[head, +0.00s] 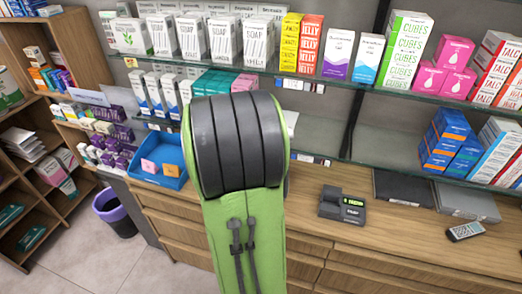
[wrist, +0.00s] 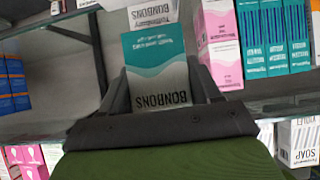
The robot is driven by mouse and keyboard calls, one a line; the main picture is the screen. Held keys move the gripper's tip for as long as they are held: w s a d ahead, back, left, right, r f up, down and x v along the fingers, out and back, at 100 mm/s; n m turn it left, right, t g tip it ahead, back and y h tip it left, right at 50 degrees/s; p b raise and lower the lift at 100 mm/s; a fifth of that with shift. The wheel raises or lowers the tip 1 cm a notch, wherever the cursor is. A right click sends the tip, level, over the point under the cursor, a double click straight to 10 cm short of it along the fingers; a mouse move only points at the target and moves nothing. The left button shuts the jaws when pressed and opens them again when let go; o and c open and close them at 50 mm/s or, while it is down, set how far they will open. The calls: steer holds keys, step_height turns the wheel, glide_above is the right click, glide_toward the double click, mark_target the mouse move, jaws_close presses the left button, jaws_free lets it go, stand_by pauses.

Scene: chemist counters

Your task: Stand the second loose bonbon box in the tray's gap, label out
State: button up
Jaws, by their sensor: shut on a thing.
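My gripper (wrist: 157,88) is shut on a teal and silver bonbon box (wrist: 158,68), with a finger along each side. The wrist picture is upside down, and the box's printed BONBONS face shows to that camera. A white box also marked BONBONS (wrist: 152,17) shows partly beyond it, cut by the picture edge. A row of teal boxes (wrist: 275,38) stands to the right in the wrist view. In the head view my arm hides the gripper and held box. I cannot make out the tray's gap.
Teal boxes (head: 217,80) stand on the middle glass shelf beside my arm. A pink and white box (wrist: 220,45) stands near the teal row. A blue tray (head: 171,181) with small boxes, a card terminal (head: 341,207) and a remote (head: 465,231) lie on the counter. The middle shelf right of my arm has bare room.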

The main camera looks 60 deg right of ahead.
step_height(320, 180, down, 7)
steer(key=shift+s+f, duration=0.1)
steer(key=shift+f, duration=0.05)
steer(key=shift+a, duration=0.1)
steer(key=shift+f, duration=0.1)
